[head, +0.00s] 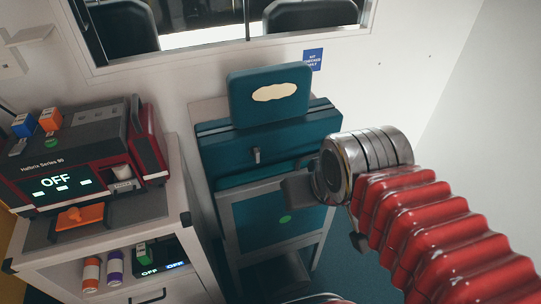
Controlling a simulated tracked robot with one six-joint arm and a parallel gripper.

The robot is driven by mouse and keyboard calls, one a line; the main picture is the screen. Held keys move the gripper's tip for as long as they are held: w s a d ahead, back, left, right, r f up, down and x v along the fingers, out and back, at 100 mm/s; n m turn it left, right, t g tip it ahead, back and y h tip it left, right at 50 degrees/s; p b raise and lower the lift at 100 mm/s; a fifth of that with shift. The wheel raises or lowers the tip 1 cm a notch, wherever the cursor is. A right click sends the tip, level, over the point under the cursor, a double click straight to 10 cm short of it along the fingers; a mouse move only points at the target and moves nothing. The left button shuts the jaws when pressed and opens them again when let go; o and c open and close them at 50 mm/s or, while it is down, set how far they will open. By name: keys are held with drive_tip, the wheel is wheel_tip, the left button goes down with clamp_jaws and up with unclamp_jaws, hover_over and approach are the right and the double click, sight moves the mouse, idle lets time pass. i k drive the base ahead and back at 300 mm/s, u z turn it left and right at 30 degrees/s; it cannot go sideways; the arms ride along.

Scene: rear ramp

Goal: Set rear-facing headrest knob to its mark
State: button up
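The teal rear-facing seat (225,158) stands folded against the wall in the middle of the head view. Its headrest (240,105) sits on top and has a cream oval patch. A small grey knob or lever (256,155) sticks out below the headrest, roughly upright. I cannot make out a mark beside it. A green dot (285,219) shows lower on the seat. My gripper (297,188) is a dark grey shape in front of the seat's right side, right of and below the knob. It appears apart from the knob. Its fingers are too unclear to tell whether they are open.
A white cabinet (185,190) on the left carries a red and black device (95,160) reading OFF, with an orange item (80,217) before it. Several small containers sit on its lower shelf. A window (215,40) is behind. Floor is free at right.

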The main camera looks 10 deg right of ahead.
sight(255, 151)
drive_tip(key=z, duration=0.55)
drive_tip(key=k, duration=1.2)
drive_tip(key=u, duration=1.2)
drive_tip(key=i, duration=0.5)
drive_tip(key=u, duration=0.05)
